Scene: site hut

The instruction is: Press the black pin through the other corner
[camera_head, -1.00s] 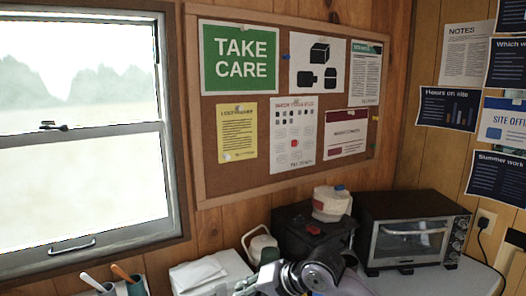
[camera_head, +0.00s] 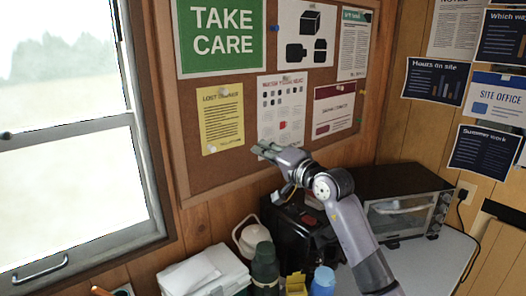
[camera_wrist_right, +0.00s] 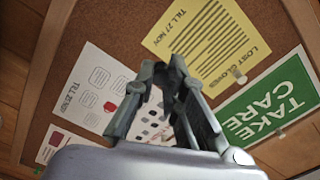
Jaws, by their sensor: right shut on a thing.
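My right gripper (camera_head: 262,150) is raised in front of the cork board (camera_head: 185,176), at the lower left corner of a white sheet with small pictures (camera_head: 268,98). In the right wrist view, my gripper (camera_wrist_right: 165,68) has its fingertips close together, between that white sheet (camera_wrist_right: 88,85) and a yellow notice (camera_wrist_right: 200,40). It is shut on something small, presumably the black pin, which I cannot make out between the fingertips. The yellow notice (camera_head: 221,119) hangs left of the sheet in the head view. My left gripper is not in view.
A green TAKE CARE poster (camera_head: 221,38) and other papers hang on the board. Below, the counter (camera_head: 428,262) holds a toaster oven (camera_head: 405,190), a black machine (camera_head: 295,220), a dark green flask (camera_head: 264,268) and a blue-topped container (camera_head: 322,282). The window (camera_head: 75,150) is at left.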

